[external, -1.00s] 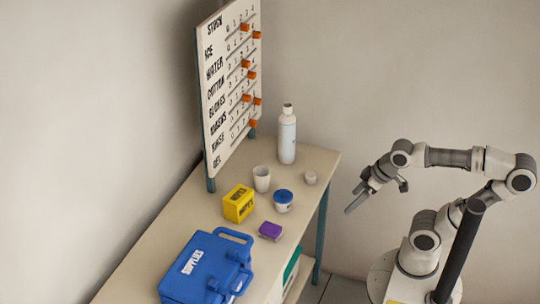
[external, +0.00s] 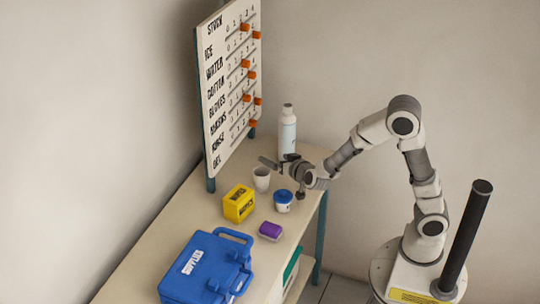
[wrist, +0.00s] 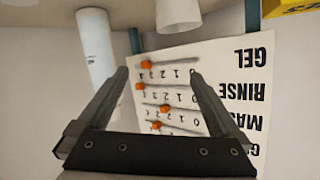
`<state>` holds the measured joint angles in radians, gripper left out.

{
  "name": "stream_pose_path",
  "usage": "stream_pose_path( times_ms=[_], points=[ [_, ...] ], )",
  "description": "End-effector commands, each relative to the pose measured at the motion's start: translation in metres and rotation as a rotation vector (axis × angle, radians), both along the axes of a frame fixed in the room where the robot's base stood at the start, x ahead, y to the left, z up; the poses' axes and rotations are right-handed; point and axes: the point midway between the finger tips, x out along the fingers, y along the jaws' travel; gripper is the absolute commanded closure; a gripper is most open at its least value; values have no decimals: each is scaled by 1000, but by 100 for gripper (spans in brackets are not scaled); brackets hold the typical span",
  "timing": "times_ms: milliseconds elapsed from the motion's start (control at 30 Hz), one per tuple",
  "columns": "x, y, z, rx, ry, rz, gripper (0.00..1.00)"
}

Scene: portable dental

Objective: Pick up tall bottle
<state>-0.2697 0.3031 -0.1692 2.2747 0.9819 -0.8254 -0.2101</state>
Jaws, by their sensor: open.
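The tall bottle (external: 288,128) is white and pale blue with a grey cap. It stands upright at the far end of the table, partly covered at its lower end by my gripper (external: 280,175). In the wrist view the picture is upside down, and the bottle (wrist: 96,45) shows at the left, beyond and outside the left finger. My gripper (wrist: 158,75) is open, with nothing between its fingers. In the external view it is above the table, over the area between the bottle and the white cup; touching cannot be seen.
A white cup (external: 262,179), a blue-lidded tub (external: 283,198), a yellow box (external: 238,206), a purple item (external: 270,230) and a blue supplies case (external: 200,265) stand on the table (external: 165,228). A stock board (external: 228,128) with orange markers rises along the wall side.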

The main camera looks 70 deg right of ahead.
Motion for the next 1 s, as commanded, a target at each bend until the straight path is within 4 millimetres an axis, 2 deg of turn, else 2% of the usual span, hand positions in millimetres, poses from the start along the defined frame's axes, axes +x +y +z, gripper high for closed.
stream_pose_path(
  times_ms=[100,200,367,500,633,1000],
  points=[
    [-8,-25,-9,-140,-10,-154,0],
    [-20,-40,-10,-249,-22,-258,0],
    [-35,-52,-9,-368,-31,-359,0],
    [-39,-57,-9,-407,-36,-392,0],
    [-31,-74,-9,-412,-37,-399,0],
    [8,-142,-9,-411,-37,-394,0]
  ],
)
